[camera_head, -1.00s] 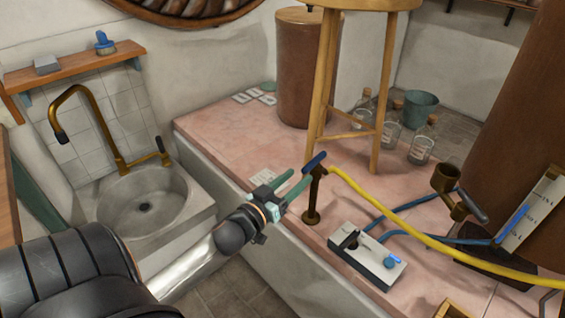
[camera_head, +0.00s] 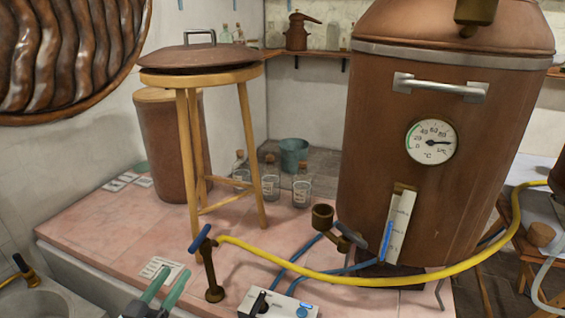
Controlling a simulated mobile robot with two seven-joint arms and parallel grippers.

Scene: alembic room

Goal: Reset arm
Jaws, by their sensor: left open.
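My left gripper (camera_head: 164,290) shows at the bottom edge of the head view, left of the middle. Its two green fingers are apart with nothing between them. The rest of that arm is cut off by the frame. The fingers are left of a brass tap (camera_head: 209,265) with a blue lever, and in the picture they do not overlap it. My right gripper is not in view.
A large copper still (camera_head: 370,150) with a dial stands at the right. A yellow hose (camera_head: 400,280) runs from the tap across its front. A wooden stool (camera_head: 249,150) bears a copper lid (camera_head: 190,58).

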